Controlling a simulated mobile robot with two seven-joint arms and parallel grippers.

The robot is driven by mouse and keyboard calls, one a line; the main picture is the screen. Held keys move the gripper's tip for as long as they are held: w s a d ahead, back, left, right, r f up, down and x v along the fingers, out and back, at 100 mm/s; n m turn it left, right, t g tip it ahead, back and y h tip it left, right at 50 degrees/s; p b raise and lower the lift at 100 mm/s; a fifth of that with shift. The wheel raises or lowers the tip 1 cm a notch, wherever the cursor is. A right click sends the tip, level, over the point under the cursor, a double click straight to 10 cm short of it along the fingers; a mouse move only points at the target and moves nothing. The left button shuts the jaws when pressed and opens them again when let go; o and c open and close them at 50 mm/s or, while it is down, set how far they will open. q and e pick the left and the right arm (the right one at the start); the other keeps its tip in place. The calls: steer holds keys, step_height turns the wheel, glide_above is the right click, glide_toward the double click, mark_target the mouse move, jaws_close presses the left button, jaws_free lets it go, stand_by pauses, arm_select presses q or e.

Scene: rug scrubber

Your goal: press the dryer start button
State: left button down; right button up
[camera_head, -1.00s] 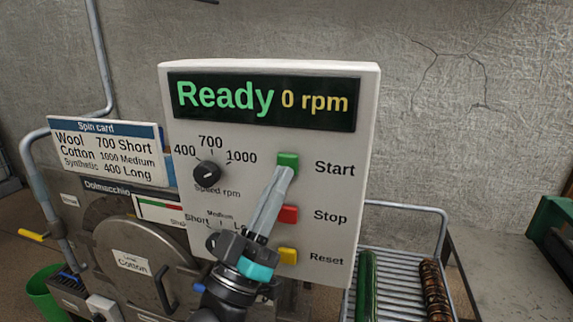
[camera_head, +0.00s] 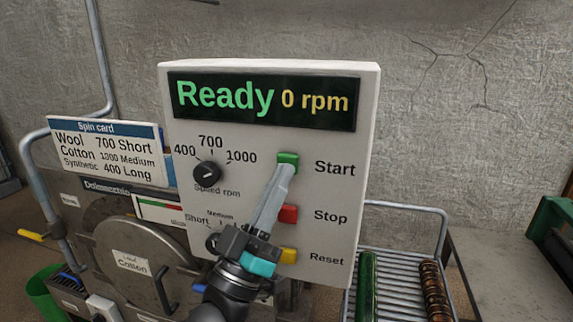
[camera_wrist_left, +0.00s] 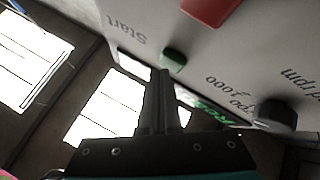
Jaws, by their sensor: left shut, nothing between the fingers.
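The green Start button (camera_head: 288,158) is at the upper right of the white control panel (camera_head: 330,185). It also shows in the left wrist view (camera_wrist_left: 173,57), just beyond my fingertips. My left gripper (camera_head: 284,168) is shut and empty, with its tips overlapping the lower part of the button in the head view. I cannot tell whether the tips touch it. The display (camera_head: 262,100) reads "Ready 0 rpm". The red Stop button (camera_head: 290,214) and yellow Reset button (camera_head: 289,256) sit below. My right gripper is not in view.
A speed knob (camera_head: 207,173) points toward 1000, left of the button. A second dial is mostly hidden behind my gripper. A spin card (camera_head: 108,150) stands at left above a machine with a "Cotton" label (camera_head: 132,262). A roller rack (camera_head: 400,285) is at right.

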arm_select(q)
steer(key=shift+w+d, duration=0.15)
steer(key=shift+w, duration=0.3)
stand_by(0.5)
steer(key=shift+s, duration=0.1)
steer(key=shift+s+a+p, duration=0.25)
steer(key=shift+s+p, duration=0.05)
steer(key=shift+s, duration=0.45)
steer(key=s, duration=0.1)
steer(key=s+a+p, duration=0.1)
steer(key=s, duration=0.2)
steer(key=shift+s+a+p, duration=0.3)
steer(key=shift+s+p, duration=0.05)
steer(key=shift+p, duration=0.05)
stand_by(0.5)
